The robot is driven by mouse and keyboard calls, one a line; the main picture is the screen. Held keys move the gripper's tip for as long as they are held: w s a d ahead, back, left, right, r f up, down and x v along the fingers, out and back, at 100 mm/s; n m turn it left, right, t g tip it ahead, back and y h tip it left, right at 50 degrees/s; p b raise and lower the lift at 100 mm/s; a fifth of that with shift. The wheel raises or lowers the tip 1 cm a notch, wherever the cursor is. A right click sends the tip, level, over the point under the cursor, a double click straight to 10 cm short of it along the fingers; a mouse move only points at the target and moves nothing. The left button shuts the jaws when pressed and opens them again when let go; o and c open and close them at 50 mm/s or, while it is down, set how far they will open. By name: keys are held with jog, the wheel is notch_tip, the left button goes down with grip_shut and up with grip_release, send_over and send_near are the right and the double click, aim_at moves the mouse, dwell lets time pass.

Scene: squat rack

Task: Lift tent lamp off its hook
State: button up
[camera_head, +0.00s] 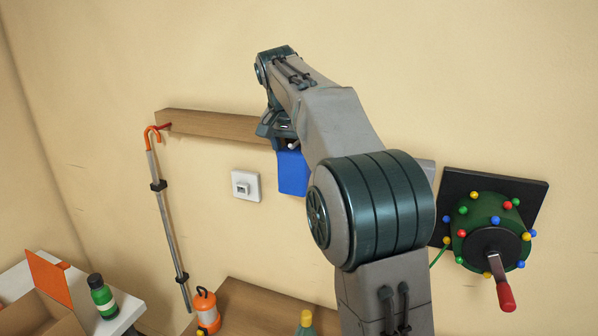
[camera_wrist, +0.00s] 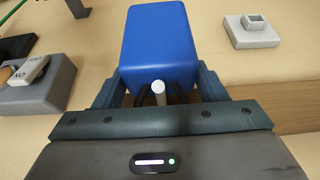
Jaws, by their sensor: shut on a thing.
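A plain blue box-shaped thing (camera_head: 293,174) is at the wooden rail on the wall, below my gripper (camera_head: 282,137). I cannot tell for sure whether it is the tent lamp. In the wrist view the blue thing (camera_wrist: 160,45) sits between my two fingers, which are shut on it. A pale round-ended peg (camera_wrist: 158,90) shows in front of it, between the fingers. Whether the blue thing still bears on the peg is hidden. An orange and white lantern (camera_head: 206,311) stands apart, by the wooden surface at the bottom.
The wooden rail (camera_head: 210,126) carries a grey cane (camera_head: 166,220) with an orange hook at its left end. A white wall socket (camera_head: 246,186) is left of the blue thing. A green drum with a red-handled crank (camera_head: 490,240) is at right. A green bottle (camera_head: 103,297) stands lower left.

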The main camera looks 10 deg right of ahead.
jog(key=shift+s+a+r+b, duration=0.1)
jog(key=shift+s+a+b, duration=0.15)
jog(key=shift+s+a, duration=0.25)
jog(key=shift+s+a+r+b, duration=0.1)
jog(key=shift+s+a+b, duration=0.25)
jog(key=shift+s, duration=0.4)
jog(key=shift+s+a+r+b, duration=0.1)
jog(key=shift+s+a+b, duration=0.1)
jog(key=shift+s+a, duration=0.3)
jog(key=s+a+b, duration=0.2)
jog(key=s+a, duration=0.1)
jog(key=s, duration=0.3)
jog(key=shift+a+b, duration=0.3)
